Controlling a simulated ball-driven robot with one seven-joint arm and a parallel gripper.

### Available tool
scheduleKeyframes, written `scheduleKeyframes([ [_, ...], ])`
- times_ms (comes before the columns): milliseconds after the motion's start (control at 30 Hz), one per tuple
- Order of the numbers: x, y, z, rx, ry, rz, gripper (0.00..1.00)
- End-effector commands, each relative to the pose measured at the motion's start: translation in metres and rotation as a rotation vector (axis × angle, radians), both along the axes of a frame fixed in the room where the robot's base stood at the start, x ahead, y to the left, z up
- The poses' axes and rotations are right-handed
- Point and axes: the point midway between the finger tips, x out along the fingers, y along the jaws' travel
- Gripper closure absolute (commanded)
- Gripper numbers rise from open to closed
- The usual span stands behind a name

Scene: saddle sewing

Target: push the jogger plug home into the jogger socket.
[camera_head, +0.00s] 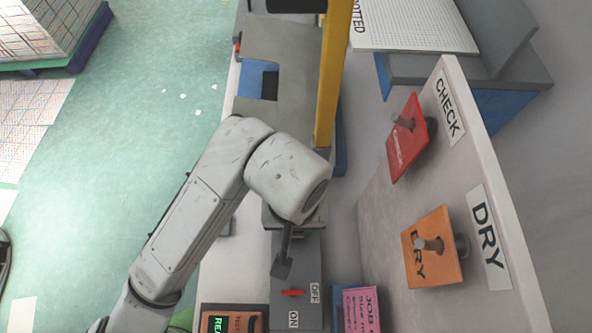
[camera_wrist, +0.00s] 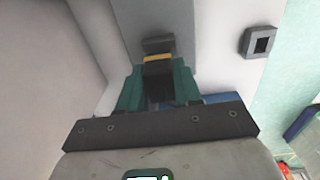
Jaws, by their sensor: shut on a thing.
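In the wrist view my gripper (camera_wrist: 157,88) has teal fingers, shut on a dark plug with a yellow band (camera_wrist: 158,59). The plug points away from my palm, towards a pale grey surface. A dark grey block (camera_wrist: 158,44) shows just beyond the band; I cannot tell whether it is the plug's front end or a socket, nor whether there is a gap. A dark square frame with an opening (camera_wrist: 261,42) is on a pale surface to the right, apart from the plug.
In the head view a grey switch box (camera_head: 310,267) with a red switch stands below my wrist. A yellow post (camera_head: 333,75) rises close above it. A pale panel (camera_head: 476,180) with red (camera_head: 408,148) and orange (camera_head: 420,268) tags on pegs stands to the right. Green floor is left.

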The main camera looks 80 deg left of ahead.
Motion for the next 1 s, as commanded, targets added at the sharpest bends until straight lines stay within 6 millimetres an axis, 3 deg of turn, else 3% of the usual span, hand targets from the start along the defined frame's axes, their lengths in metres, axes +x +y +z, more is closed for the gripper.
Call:
scheduleKeyframes([
  [767,0.0,0.0,-0.013,-0.001,0.0,0.0,1.0],
  [800,0.0,0.0,-0.013,-0.001,0.0,0.0,0.63],
  [1000,0.0,0.0,-0.012,-0.001,0.0,0.0,0.44],
])
